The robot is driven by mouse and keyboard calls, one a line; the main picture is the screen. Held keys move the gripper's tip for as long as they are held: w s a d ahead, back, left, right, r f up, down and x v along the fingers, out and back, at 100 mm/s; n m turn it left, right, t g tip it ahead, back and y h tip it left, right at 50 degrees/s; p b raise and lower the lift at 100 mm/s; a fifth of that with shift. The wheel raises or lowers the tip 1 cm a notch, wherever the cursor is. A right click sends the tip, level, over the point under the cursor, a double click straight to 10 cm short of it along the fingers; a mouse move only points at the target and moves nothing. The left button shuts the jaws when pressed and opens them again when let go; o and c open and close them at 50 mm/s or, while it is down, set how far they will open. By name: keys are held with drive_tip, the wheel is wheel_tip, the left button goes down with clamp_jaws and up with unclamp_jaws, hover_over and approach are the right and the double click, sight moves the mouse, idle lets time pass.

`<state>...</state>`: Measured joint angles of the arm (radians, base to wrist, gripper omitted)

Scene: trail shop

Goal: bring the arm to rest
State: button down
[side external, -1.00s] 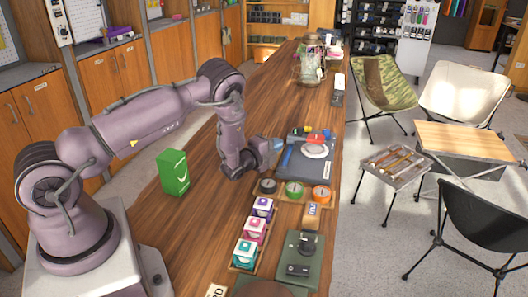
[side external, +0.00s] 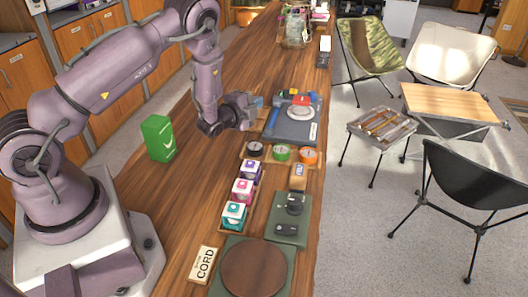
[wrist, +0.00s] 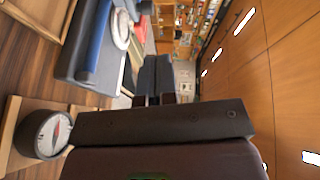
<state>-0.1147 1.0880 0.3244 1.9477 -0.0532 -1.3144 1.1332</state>
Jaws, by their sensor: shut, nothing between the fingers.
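My gripper (side external: 250,108) is over the wooden counter (side external: 172,215), in the air beside the left edge of a grey tray. In the wrist view its dark fingers (wrist: 156,62) are together with nothing between them. The arm is bent, with its forearm hanging down toward the counter. The wrist view looks level along the room, past the tray at its left.
The grey tray (side external: 281,130) holds a white round item and small coloured pieces. A green box (side external: 159,138) stands left of my gripper. A glass jar (side external: 298,30) is far back. Counter between box and goods is clear.

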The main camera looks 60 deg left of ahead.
drive_tip(key=s+d+r+n+g+h, duration=0.2)
drive_tip(key=s+d+r+n+g, duration=0.15)
drive_tip(key=d+r, duration=0.45)
drive_tip(key=s+d+r+n+g+h, duration=0.25)
drive_tip(key=r+n, duration=0.25)
drive_tip(key=r, duration=0.6)
drive_tip(key=s+d+r+n+g, duration=0.1)
drive_tip(key=s+d, duration=0.2)
drive_tip(key=s, duration=0.4)
drive_tip(key=s+d+r+n+g+h, duration=0.1)
drive_tip(key=s+d+r, duration=0.1)
drive_tip(key=s, duration=0.5)
drive_tip(key=s+d+r+n+g, duration=0.1)
drive_tip(key=s+d, duration=0.3)
drive_tip(key=s, duration=0.4)
drive_tip(key=shift+r+n+g, duration=0.35)
drive_tip(key=shift+r+g, duration=0.25)
drive_tip(key=shift+r, duration=0.1)
drive_tip(key=shift+d, duration=0.1)
